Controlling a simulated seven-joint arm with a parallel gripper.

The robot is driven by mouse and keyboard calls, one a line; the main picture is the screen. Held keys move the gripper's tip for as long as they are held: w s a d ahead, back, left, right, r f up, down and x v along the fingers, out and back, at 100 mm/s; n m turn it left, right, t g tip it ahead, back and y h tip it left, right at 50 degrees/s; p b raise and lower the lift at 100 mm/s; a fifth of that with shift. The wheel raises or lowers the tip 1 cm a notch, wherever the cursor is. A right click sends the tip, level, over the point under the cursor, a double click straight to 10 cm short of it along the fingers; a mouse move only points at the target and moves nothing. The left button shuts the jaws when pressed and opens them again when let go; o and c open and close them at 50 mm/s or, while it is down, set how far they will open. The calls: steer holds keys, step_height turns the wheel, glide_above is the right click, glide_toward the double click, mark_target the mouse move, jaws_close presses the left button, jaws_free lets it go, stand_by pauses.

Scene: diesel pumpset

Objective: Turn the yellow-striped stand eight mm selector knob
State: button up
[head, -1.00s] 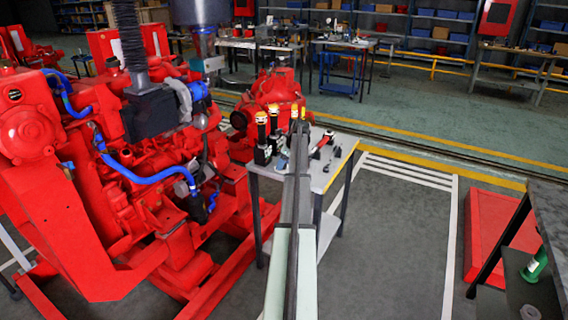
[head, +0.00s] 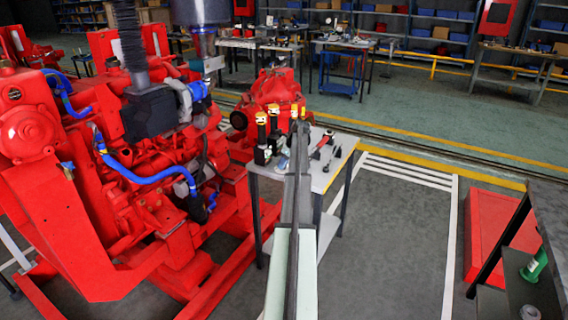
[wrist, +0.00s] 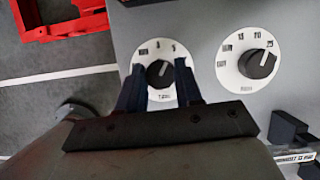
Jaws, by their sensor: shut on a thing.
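In the wrist view, a black selector knob (wrist: 160,74) sits on a round white dial (wrist: 160,48) with printed marks, on a grey panel. My gripper (wrist: 159,68) has one dark finger on each side of this knob and is shut on it. The knob's lower part and some of the dial are hidden by the fingers. The dial's small print is too blurred to read surely, and no yellow stripe shows here. In the head view, small black stands with yellow tops (head: 262,133) are on a grey table (head: 322,178); my arm hides the gripper and knob.
A second black knob (wrist: 258,64) on a larger white dial (wrist: 229,72) is close to the right. A dark block (wrist: 288,127) is at lower right.

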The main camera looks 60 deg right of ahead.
steer(key=n+y, duration=0.1)
steer(key=n, duration=0.3)
steer(key=shift+w+d+n+y, duration=0.1)
steer(key=shift+d+n+y, duration=0.1)
steer(key=shift+n+y, duration=0.15)
steer(key=n, duration=0.2)
steer(key=n+g+y, duration=0.1)
steer(key=n, duration=0.1)
steer(key=shift+d+g+y, duration=0.1)
steer(key=shift+g+y, duration=0.15)
steer(key=shift+g, duration=0.05)
steer(key=n, duration=0.2)
steer(key=n+g+y, duration=0.1)
steer(key=n, duration=0.2)
steer(key=shift+w+g, duration=0.15)
steer(key=shift+g, duration=0.15)
steer(key=n+g, duration=0.1)
steer(key=n, duration=0.3)
steer(key=shift+n+g, duration=0.35)
steer(key=shift+g, duration=0.05)
steer(key=shift+n, duration=0.3)
steer(key=o, duration=1)
steer(key=shift+o, duration=0.2)
